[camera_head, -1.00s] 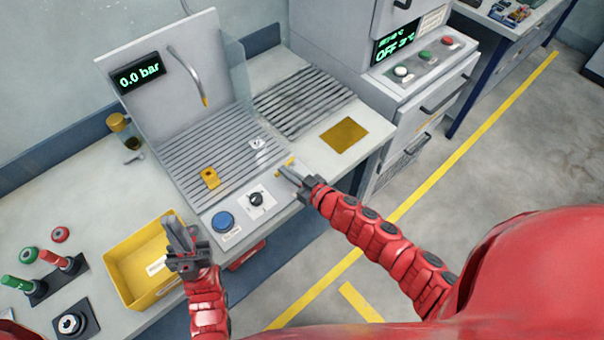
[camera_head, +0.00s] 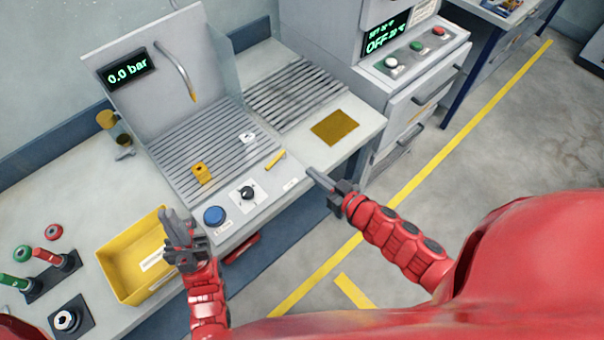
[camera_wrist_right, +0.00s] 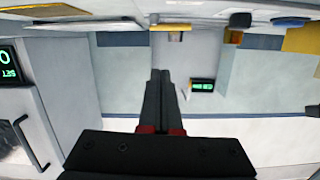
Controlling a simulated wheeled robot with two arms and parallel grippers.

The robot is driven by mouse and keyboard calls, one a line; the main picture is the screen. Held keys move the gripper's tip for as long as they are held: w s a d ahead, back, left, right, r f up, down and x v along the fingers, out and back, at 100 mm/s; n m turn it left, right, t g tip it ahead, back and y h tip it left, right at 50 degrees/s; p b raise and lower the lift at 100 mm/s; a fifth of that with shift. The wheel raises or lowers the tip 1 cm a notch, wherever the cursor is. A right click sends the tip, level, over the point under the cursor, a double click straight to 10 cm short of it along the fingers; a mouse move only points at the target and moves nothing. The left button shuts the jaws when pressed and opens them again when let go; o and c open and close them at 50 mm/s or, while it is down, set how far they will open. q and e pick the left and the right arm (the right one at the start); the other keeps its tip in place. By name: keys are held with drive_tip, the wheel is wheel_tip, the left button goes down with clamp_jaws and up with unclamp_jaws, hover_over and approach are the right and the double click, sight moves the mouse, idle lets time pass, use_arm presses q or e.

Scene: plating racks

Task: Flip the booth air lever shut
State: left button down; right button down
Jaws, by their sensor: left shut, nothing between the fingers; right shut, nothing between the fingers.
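The booth air lever (camera_head: 275,161) is a small yellow handle at the right end of the booth's front panel (camera_head: 262,189). It lies slantwise across the panel. The booth display (camera_head: 128,69) reads 0.0 bar. My right gripper (camera_head: 310,173) is shut and empty, just right of the lever and apart from it, by the bench's front edge. In the right wrist view its shut fingers (camera_wrist_right: 160,75) point toward the panel, and the yellow lever (camera_wrist_right: 175,28) shows beyond them. My left gripper (camera_head: 170,215) is shut and empty at the yellow bin's right side.
A black knob (camera_head: 247,192) and a blue button (camera_head: 214,215) sit left of the lever. The yellow bin (camera_head: 130,266) is on the bench. A hose (camera_head: 174,70) hangs above the slatted booth floor. An oven-like cabinet (camera_head: 405,85) stands at the right.

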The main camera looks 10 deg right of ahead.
drive_tip(key=w+d+f+m+t+h, duration=0.1)
drive_tip(key=w+d+f+m+h, duration=0.15)
drive_tip(key=d+m+h, duration=0.4)
drive_tip(key=m+g+y+b, duration=0.2)
drive_tip(key=m+g+y, duration=0.45)
drive_tip(key=m, duration=2.05)
approach(283, 175)
drive_tip(key=shift+n+g+h, duration=0.35)
drive_tip(key=shift+h, duration=0.15)
drive_tip(key=b+x, duration=0.4)
drive_tip(key=x, duration=0.1)
drive_tip(key=shift+a+r+b, duration=0.1)
drive_tip(key=shift+a+b, duration=0.1)
drive_tip(key=shift+b, duration=0.2)
drive_tip(key=w+a, duration=0.2)
drive_tip(key=shift+w+a+r+b, duration=0.1)
drive_tip(key=shift+w+r+b, duration=0.2)
drive_tip(key=shift+r+b, duration=0.05)
drive_tip(key=shift+w+a+r, duration=0.1)
drive_tip(key=shift+w+a, duration=0.2)
drive_tip(key=shift+w, duration=0.1)
